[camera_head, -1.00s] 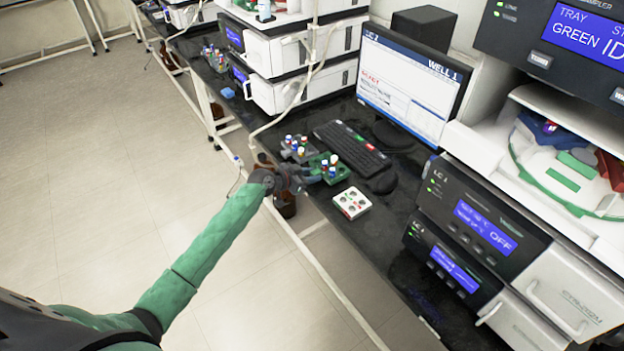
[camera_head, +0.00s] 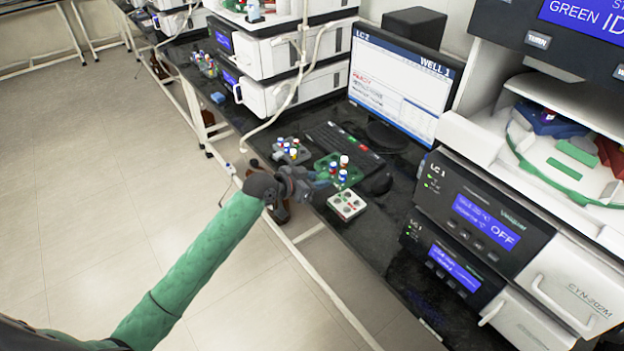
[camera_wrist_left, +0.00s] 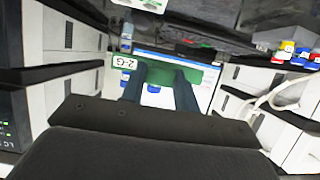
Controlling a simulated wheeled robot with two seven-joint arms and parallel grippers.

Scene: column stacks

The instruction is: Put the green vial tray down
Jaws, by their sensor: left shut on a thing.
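The green vial tray (camera_head: 326,164) holds a few vials with white, red and blue caps. In the head view it is over the black bench, between the keyboard and the small white tray. My left gripper (camera_head: 322,180) is shut on the tray's near side. In the left wrist view both fingers of my gripper (camera_wrist_left: 162,88) reach the green tray (camera_wrist_left: 195,74), which shows a white label, with blue vial parts between the fingers. I cannot tell whether the tray touches the bench. My right gripper is out of view.
A grey tray with vials (camera_head: 290,157) is left of the green tray. A white tray (camera_head: 347,204) lies just in front of it. Instruments (camera_head: 480,220) stand at right. Bare bench lies right of the white tray.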

